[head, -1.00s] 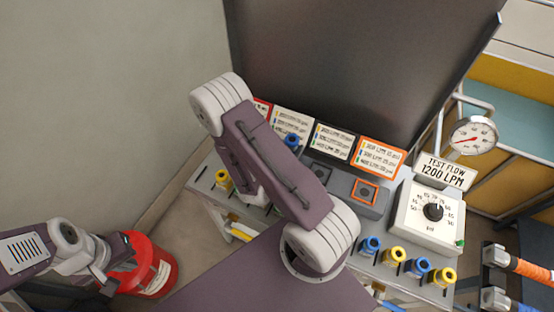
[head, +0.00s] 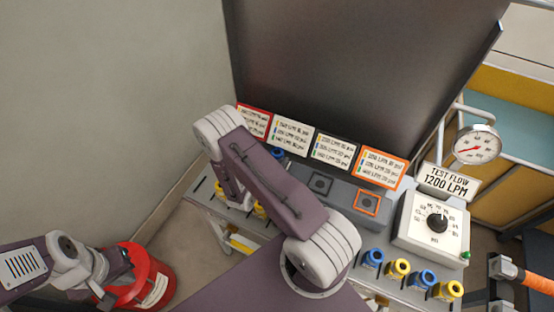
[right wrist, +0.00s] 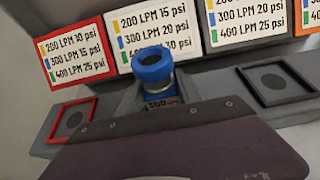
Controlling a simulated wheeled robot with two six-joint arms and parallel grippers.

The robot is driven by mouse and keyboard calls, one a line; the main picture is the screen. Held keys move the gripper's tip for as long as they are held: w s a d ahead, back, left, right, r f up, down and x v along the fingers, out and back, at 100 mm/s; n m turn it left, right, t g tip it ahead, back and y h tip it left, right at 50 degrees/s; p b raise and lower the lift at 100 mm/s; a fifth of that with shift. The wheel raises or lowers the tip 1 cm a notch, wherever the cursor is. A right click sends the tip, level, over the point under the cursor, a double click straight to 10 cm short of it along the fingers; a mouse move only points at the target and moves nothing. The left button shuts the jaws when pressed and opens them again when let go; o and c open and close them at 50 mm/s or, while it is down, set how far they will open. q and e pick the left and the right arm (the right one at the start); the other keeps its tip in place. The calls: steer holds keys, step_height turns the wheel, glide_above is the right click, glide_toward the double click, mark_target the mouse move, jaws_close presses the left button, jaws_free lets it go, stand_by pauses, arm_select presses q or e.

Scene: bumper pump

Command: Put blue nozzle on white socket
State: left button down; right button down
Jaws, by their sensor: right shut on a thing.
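A blue nozzle (right wrist: 152,68) stands roughly upright in front of the white-framed sign (right wrist: 150,35) in the right wrist view. Its blue top also shows in the head view (head: 278,153). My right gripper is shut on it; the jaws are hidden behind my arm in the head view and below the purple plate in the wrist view. The nozzle is at the white socket's place, between the red socket (right wrist: 74,119) and the black socket (right wrist: 275,82). The white socket is hidden, so I cannot tell whether they touch. My left gripper (head: 116,280) is open and empty by a red bucket (head: 150,275).
The orange socket (head: 367,203) is empty, as is the black one. Several blue and yellow nozzles, such as this yellow one (head: 397,268), stand along the bench front. A dial box (head: 432,225) and a gauge (head: 477,145) are at the right. A dark panel (head: 350,80) rises behind.

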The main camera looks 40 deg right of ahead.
steer(key=shift+f, duration=0.1)
steer(key=c, duration=0.8)
jaws_free()
